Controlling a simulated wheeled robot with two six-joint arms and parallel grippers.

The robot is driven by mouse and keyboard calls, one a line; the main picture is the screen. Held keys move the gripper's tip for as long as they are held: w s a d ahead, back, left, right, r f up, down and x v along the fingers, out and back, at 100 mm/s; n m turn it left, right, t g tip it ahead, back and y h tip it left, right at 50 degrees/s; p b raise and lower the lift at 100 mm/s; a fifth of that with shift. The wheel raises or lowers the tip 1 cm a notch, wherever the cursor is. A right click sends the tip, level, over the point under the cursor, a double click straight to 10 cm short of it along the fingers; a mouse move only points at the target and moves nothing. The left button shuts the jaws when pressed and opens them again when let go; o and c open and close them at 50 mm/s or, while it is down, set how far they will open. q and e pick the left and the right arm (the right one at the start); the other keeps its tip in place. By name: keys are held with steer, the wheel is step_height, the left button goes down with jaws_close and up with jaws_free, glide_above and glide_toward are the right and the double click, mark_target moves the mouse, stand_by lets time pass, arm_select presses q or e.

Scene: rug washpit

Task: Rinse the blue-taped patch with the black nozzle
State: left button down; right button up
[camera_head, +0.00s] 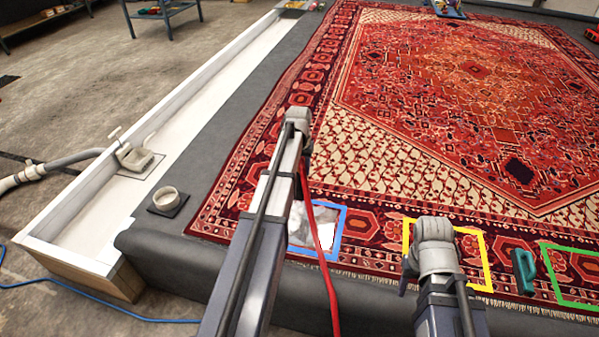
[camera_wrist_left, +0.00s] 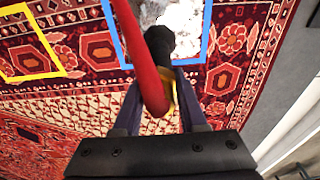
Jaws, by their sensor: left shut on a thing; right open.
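The blue-taped patch (camera_head: 342,222) lies on the rug's near border, partly hidden by my left arm. White, foam-like matter covers much of it. In the left wrist view the blue tape (camera_wrist_left: 206,28) frames grey and white matter. My left gripper (camera_wrist_left: 160,100) is shut on the black nozzle (camera_wrist_left: 160,42), whose tip overlaps the patch in that view; its height above the rug is unclear. A red hose (camera_head: 322,235) runs from it. In the head view my left arm hides the nozzle. My right gripper (camera_head: 408,272) is open by the yellow-taped patch, mostly hidden by its own wrist.
A yellow-taped patch (camera_head: 484,262) and a green-taped patch (camera_head: 545,262) lie to the right on the red rug (camera_head: 450,120). A white trough (camera_head: 190,95) and a small round cup (camera_head: 166,197) are at left.

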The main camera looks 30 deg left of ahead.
arm_select(q)
steer(key=shift+w+a, duration=1.8)
steer(key=shift+w, duration=5.65)
steer(key=shift+s+a, duration=0.95)
steer(key=shift+a, duration=2.95)
steer(key=s+d, duration=0.2)
steer(key=s, duration=0.9)
steer(key=s+d, duration=0.3)
steer(key=s, duration=0.9)
steer(key=shift+d, duration=0.35)
steer(key=shift+s, duration=0.15)
